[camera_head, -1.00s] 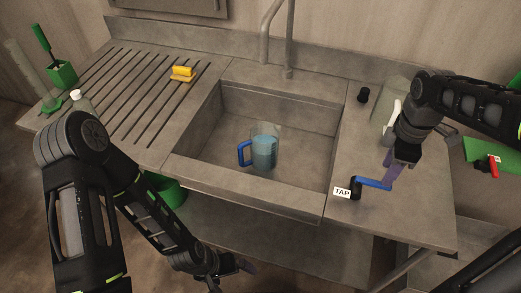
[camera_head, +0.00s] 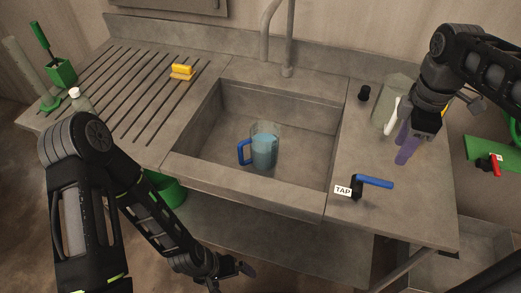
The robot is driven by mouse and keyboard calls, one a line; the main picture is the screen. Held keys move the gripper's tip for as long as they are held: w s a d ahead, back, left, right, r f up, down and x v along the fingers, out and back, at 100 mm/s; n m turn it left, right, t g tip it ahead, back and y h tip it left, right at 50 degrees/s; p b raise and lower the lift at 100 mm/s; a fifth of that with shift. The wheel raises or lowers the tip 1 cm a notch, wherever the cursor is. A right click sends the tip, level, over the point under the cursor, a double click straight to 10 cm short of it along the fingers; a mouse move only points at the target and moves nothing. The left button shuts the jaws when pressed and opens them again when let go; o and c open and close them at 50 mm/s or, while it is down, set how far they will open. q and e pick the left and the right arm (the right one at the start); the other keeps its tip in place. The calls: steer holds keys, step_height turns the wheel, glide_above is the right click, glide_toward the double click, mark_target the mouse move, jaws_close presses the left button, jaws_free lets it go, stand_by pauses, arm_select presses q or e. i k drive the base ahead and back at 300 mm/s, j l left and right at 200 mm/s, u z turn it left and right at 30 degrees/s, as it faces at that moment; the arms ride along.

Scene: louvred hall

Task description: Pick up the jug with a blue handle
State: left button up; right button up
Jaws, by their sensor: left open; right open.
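The clear jug with a blue handle (camera_head: 264,152) stands upright in the sink basin, under the tap spout, with bluish water in it. Its handle points left. My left gripper (camera_head: 240,275) is low in front of the counter, below and left of the sink, open and apart from the jug. My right gripper (camera_head: 405,148) is above the right side of the counter, open, with purple fingers pointing down. It is apart from the blue tap lever (camera_head: 374,182) and well right of the jug.
A white-handled clear jug (camera_head: 390,115) stands behind my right gripper, partly hidden. A black knob (camera_head: 364,93) is on the counter. A yellow sponge (camera_head: 181,72) lies on the ribbed drainer. The sink walls (camera_head: 255,187) surround the jug. A green bucket (camera_head: 166,190) is under the counter.

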mark_target(264, 139)
steer(key=i+j, duration=0.1)
steer(key=j, duration=0.3)
steer(key=i+j, duration=0.1)
steer(key=j, duration=0.35)
steer(key=i+j, duration=0.1)
steer(key=j, duration=0.3)
steer(key=i+j, duration=0.1)
steer(key=j, duration=0.3)
steer(key=i+j, duration=0.15)
steer(key=j, duration=0.25)
